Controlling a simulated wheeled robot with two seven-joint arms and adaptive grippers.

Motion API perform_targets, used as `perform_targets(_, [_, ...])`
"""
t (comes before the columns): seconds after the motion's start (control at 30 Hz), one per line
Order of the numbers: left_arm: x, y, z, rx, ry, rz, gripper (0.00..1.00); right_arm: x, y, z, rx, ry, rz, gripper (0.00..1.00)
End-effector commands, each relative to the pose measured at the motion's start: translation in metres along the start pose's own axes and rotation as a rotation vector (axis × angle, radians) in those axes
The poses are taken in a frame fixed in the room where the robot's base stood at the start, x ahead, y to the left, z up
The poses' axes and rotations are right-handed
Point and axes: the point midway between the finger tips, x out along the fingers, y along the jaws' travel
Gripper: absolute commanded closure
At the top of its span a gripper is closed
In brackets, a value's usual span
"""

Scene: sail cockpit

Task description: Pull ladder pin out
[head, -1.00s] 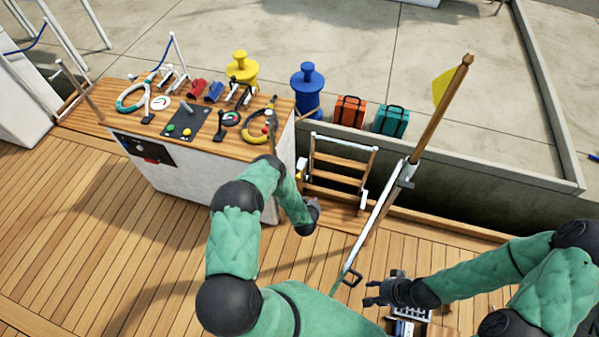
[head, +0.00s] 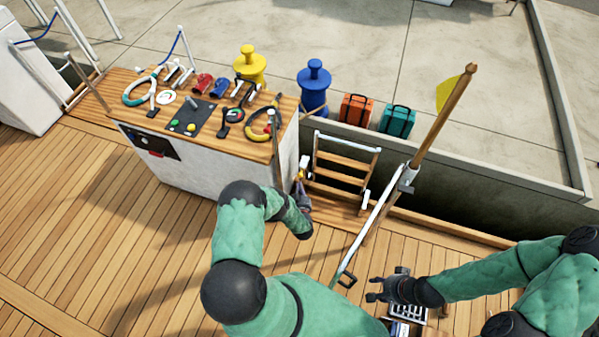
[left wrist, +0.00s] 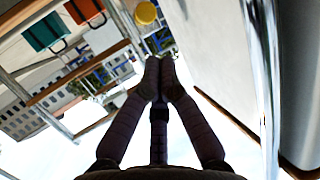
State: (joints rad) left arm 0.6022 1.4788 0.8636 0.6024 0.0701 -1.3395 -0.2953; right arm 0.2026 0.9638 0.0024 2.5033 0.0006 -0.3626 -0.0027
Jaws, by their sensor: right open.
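The wooden ladder (head: 346,160) with white side rails stands beside the console's right end. A small white and yellow fitting (head: 303,166) sits at the ladder's left side; I cannot tell whether it is the ladder pin. My left gripper (head: 302,188) points up just below this fitting. In the left wrist view, the fingers of my left gripper (left wrist: 160,68) come together at the tips, with nothing clearly visible between them. The pin cannot be made out there. My right gripper (head: 372,290) is open and empty, low over the deck at right.
The console (head: 215,160) stands close left of my left gripper. A slanted flagpole (head: 440,120) with a yellow flag rises right of the ladder. Orange (head: 355,109) and teal (head: 397,121) cases stand on the dock behind. The deck at left is clear.

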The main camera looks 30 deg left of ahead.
Motion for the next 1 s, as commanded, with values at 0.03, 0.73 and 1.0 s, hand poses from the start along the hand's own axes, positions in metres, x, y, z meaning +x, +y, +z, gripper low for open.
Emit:
perform_targets(0.03, [0.000, 0.000, 0.000, 0.000, 0.000, 0.000, 1.00, 0.000, 0.000, 0.000, 0.000, 0.000, 0.000, 0.57])
perform_targets(0.73, [0.077, 0.001, 0.003, -0.001, 0.000, 0.001, 1.00, 0.035, 0.013, -0.001, 0.000, 0.000, 0.000, 0.57])
perform_targets(1.0, [0.098, 0.001, 0.001, 0.000, -0.002, 0.002, 1.00, 0.044, 0.016, -0.002, 0.000, 0.000, 0.000, 0.57])
